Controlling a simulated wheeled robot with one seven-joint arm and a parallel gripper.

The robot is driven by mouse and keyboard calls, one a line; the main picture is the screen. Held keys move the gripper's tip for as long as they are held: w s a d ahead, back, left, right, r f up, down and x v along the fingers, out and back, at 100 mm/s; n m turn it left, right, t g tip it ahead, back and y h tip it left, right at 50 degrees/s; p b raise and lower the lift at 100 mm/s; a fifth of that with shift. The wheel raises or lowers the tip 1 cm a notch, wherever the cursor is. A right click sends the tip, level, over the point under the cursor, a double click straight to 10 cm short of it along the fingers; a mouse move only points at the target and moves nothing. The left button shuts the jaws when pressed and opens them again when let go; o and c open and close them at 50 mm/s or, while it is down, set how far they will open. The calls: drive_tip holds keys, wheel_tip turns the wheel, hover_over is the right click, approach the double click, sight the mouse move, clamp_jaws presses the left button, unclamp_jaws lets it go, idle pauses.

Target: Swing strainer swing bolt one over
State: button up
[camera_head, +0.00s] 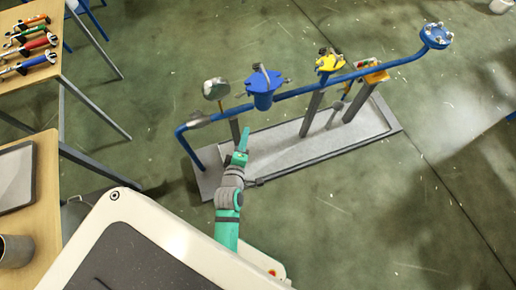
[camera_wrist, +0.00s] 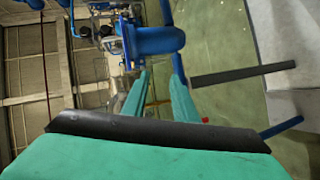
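The strainer is a blue pot (camera_head: 263,98) on the blue pipe run, with a blue lid on top. A grey metal piece (camera_head: 260,70) stands up at the lid, and small grey parts show at its sides; I cannot tell which is swing bolt one. In the wrist view a blue flanged body (camera_wrist: 158,41), apparently the strainer, lies beyond the fingertips. My gripper (camera_head: 244,134) is below and left of the strainer, pointing up toward it. In the wrist view my gripper (camera_wrist: 161,68) has its two green fingers apart, with nothing seen held between them.
The blue pipe (camera_head: 300,91) runs across above a grey base plate (camera_head: 290,143), with a round grey gauge (camera_head: 215,88) at left and yellow fittings (camera_head: 329,63) at right. Tables with tools (camera_head: 35,42) stand at left. The green floor at right is clear.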

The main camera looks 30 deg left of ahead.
drive_tip(key=s+d+r+m+h, duration=0.1)
drive_tip(key=s+d+m, duration=0.7)
drive_tip(key=d, duration=0.2)
drive_tip(key=shift+s+d+r+t+h, duration=0.3)
drive_tip(key=shift+d+r+t, duration=0.1)
